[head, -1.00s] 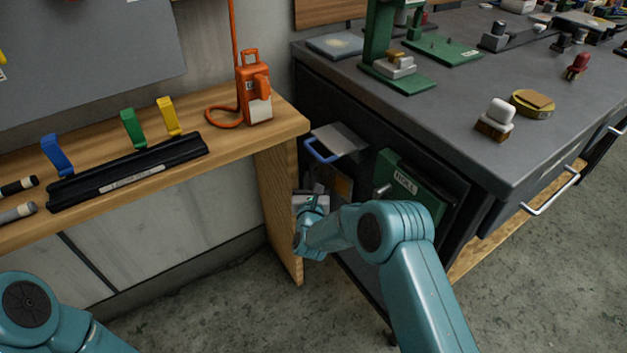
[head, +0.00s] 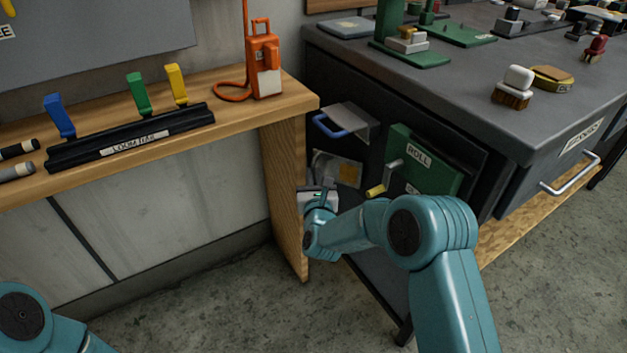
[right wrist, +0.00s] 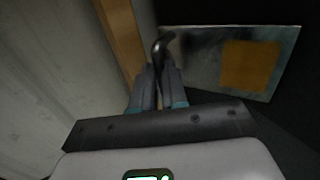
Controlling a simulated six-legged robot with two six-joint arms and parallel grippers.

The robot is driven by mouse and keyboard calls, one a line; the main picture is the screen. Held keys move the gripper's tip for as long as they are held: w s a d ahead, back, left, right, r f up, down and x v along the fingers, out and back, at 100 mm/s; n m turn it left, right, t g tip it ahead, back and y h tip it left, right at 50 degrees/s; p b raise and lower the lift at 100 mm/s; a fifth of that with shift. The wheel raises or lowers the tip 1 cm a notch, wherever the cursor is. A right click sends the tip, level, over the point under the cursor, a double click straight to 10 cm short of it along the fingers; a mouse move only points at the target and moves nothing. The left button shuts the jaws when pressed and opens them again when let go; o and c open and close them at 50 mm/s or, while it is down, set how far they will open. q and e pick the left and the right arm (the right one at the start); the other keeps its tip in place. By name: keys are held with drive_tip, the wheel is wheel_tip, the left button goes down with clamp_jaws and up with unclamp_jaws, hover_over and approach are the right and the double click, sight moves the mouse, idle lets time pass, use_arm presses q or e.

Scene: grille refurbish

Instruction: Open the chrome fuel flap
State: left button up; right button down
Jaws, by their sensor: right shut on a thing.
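The chrome fuel flap (head: 326,165) is a shiny panel with an orange-brown square, low on the dark bench side. It also shows in the right wrist view (right wrist: 203,64). A dark curved handle (right wrist: 160,45) stands at its left edge. My right gripper (right wrist: 160,82) is shut on this handle, with the fingers on either side of it. In the head view my right gripper (head: 318,196) is at the flap's lower left, its fingertips hard to make out. I cannot tell how far the flap stands open. My left gripper is out of view.
A grey flap with a blue handle (head: 328,128) juts out above. A green ROLL panel (head: 428,165) with a yellow-knobbed crank (head: 378,190) is to the right. The wooden shelf's end panel (head: 284,200) stands close on the left. Floor space below is clear.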

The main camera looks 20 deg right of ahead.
drive_tip(key=shift+w+d+r, duration=0.1)
drive_tip(key=shift+d+r, duration=0.05)
drive_tip(key=shift+d, duration=0.6)
drive_tip(key=c, duration=1.2)
unclamp_jaws()
drive_tip(key=shift+d+m, duration=0.15)
drive_tip(key=shift+m, duration=0.15)
drive_tip(key=shift+o, duration=0.2)
drive_tip(key=shift+a, duration=0.35)
drive_tip(key=s+a+p, duration=0.2)
drive_tip(key=s+a, duration=0.1)
drive_tip(key=s, duration=1.3)
